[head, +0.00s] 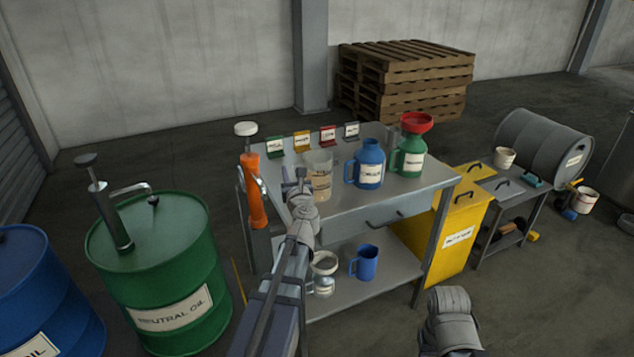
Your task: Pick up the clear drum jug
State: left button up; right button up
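The clear drum jug (319,170), a see-through jug with a pale label and brownish markings, stands upright on the bench top. My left gripper (295,174) is raised at the bench's front left, just left of the jug in the picture and overlapping its left edge. Whether it touches the jug I cannot tell. The gripper is seen from behind, and its finger gap is not clear. Of my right arm only a grey link shows at the bottom right; its gripper is not in view.
On the bench (425,183), a blue jug (370,166) and a green jug with red funnel (411,152) stand right of the clear jug. An orange hand pump (250,180) is at the left edge. A green drum (165,265) stands left, a yellow cabinet (460,235) right.

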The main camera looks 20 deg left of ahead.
pick_arm(q)
jog(key=shift+x, duration=0.95)
jog(key=shift+d, duration=0.1)
grip_shut()
dwell(0.5)
